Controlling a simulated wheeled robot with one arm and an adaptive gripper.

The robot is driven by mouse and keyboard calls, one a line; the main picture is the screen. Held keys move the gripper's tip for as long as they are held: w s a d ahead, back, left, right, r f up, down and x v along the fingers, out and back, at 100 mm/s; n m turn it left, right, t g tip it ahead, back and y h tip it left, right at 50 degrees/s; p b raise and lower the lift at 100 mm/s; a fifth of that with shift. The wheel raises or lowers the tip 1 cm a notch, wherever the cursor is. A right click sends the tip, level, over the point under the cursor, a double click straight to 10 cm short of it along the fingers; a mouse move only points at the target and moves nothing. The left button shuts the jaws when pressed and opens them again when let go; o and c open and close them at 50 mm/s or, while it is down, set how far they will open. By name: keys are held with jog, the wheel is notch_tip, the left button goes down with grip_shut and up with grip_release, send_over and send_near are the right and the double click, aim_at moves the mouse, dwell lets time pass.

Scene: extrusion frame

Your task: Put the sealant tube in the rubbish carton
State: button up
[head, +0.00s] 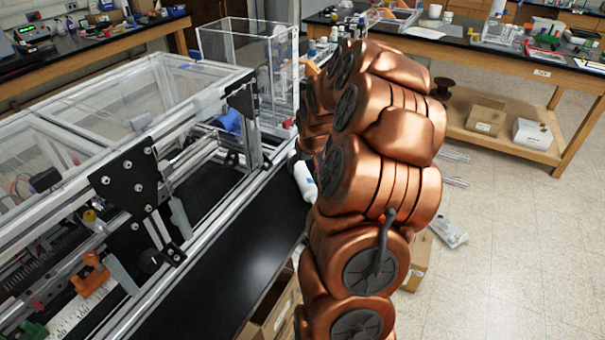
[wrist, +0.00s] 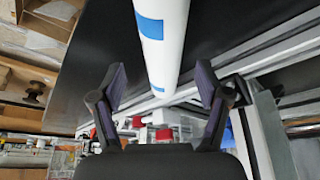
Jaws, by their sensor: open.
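The sealant tube appears to be the white cylinder with blue patches (wrist: 162,40) in the wrist view, running down from the top edge between the open fingers of my gripper (wrist: 160,82). A gap shows on both sides of it, so the fingers are not closed on it. In the head view the white tube (head: 304,180) lies at the edge of the black bench top, partly covered by my copper-coloured arm. My gripper is hidden behind the arm there. An open cardboard carton (head: 270,318) shows below the bench edge; I cannot tell whether it is the rubbish carton.
The aluminium extrusion frame (head: 205,105) with black brackets stands left of the tube on the black bench top (head: 215,275). A clear box (head: 245,50) stands behind. Boxes sit on the wooden shelf (head: 465,130) at right. The tiled floor (head: 510,260) at right is mostly clear.

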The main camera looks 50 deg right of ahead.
aim_at(302, 171)
jog(key=shift+p+x, duration=1.1)
jog(key=shift+x, duration=1.1)
jog(key=shift+w+a, duration=0.15)
grip_shut()
